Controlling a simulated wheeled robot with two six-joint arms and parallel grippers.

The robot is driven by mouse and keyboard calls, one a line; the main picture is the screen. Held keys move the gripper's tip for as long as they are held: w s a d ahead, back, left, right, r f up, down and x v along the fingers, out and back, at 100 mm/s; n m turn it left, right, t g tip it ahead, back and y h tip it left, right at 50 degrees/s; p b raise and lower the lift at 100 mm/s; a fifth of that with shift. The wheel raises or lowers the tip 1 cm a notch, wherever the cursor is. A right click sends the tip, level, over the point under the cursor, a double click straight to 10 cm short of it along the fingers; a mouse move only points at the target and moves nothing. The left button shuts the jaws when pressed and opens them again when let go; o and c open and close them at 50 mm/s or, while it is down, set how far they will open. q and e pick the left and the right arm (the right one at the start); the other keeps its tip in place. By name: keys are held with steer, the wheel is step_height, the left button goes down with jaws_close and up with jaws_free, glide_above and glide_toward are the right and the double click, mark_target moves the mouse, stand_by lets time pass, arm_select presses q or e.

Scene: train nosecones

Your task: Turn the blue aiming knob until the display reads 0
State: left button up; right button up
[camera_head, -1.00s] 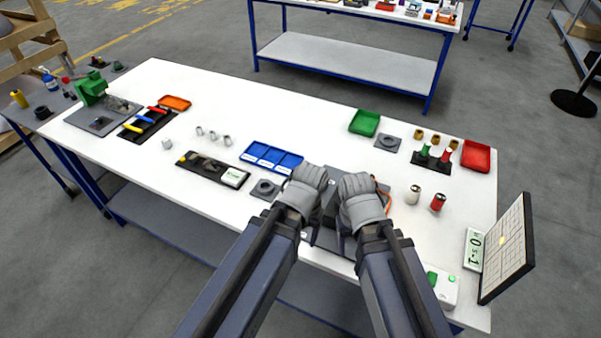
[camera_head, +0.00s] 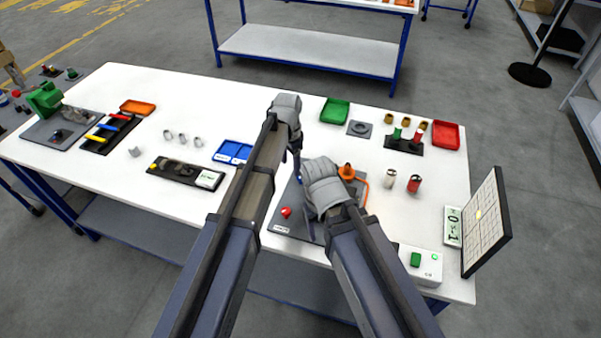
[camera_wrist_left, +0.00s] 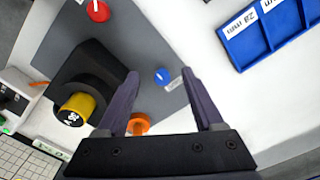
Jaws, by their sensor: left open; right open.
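The blue knob (camera_wrist_left: 162,76) stands on a grey plate (camera_wrist_left: 180,40) beside a small white label. My left gripper (camera_wrist_left: 160,76) is open, with its fingertips on either side of the knob in the picture; I cannot tell whether they touch it. In the head view my left gripper (camera_head: 297,172) is over the far side of the plate (camera_head: 292,190), and the blue knob is hidden there. My right gripper (camera_head: 308,228) is open over the plate's near part. The display (camera_head: 454,226) is at the right, turned sideways; its characters seem to include 0 and 1.
A red knob (camera_head: 286,212) and an orange part (camera_head: 347,171) are on the plate. A black mount with a yellow-ended cylinder (camera_wrist_left: 75,107) stands close to the left fingers. A blue tray (camera_head: 233,152) lies left of my left arm. An upright panel (camera_head: 487,222) stands at the right edge.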

mark_target(301, 179)
arm_select(q)
steer(key=w+d+m, duration=0.2)
steer(key=d, duration=0.1)
steer(key=shift+w+d, duration=0.25)
steer(key=shift+w, duration=0.15)
steer(key=shift+s+a, duration=0.1)
arm_select(e)
steer(key=shift+f, duration=0.1)
arm_select(q)
step_height(301, 179, down, 8)
steer(key=b, duration=0.8)
steer(key=shift+r, duration=0.1)
arm_select(e)
step_height(301, 179, down, 8)
steer(key=shift+r, duration=0.15)
arm_select(q)
steer(key=shift+c, duration=0.4)
jaws_close()
